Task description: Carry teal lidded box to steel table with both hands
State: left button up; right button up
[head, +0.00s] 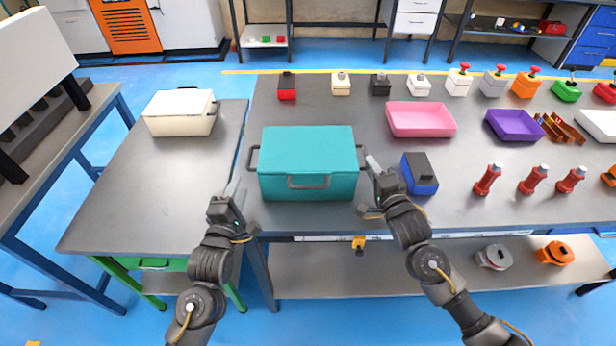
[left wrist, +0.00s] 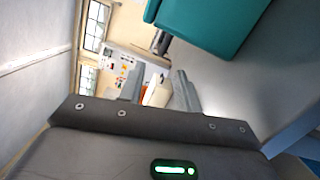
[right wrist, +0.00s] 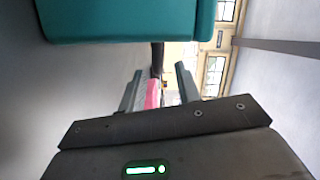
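The teal lidded box (head: 308,160) stands closed on the grey table with a blue frame (head: 330,218), near its left end. My right gripper (head: 368,188) is open beside the box's right side. In the right wrist view the right handle (right wrist: 157,58) lines up with the gap between the fingers (right wrist: 158,88); I cannot tell whether it is between them.
A grey-topped table with a green frame (head: 120,205) adjoins at left; its front is clear, and a cream lidded box (head: 180,112) stands at its back. Right of the teal box are a blue-black box (head: 419,173), a pink bin (head: 421,119) and a purple bin (head: 514,125).

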jog(key=v, duration=0.7)
jog(key=shift+s+d+r, duration=0.1)
jog(key=shift+s+d, duration=0.05)
jog(key=shift+s, duration=0.2)
